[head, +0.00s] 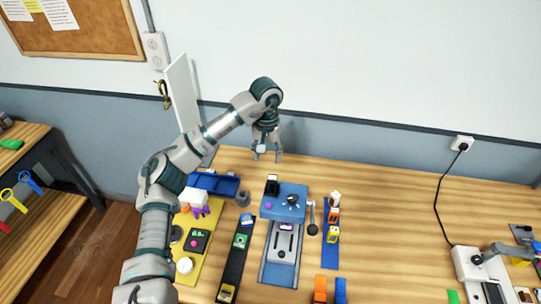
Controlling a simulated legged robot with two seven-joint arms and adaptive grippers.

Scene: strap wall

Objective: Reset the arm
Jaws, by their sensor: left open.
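My left arm comes in from the lower left, rises and bends over at its top joint, so the left gripper (267,153) points down. Its fingers are apart with nothing seen between them. It hangs at the back of the wooden table (400,215), close to the wall. The blue device (284,203) with a dark knob on top stands in front of the gripper, apart from it. My right gripper is not in view.
A white upright panel (182,95) stands behind my arm. A blue tray (214,183), a dark cup (243,198), a yellow mat (191,263) and a black strip (232,268) lie left of the device. A blue strip (330,258) lies right. The table's middle right is clear.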

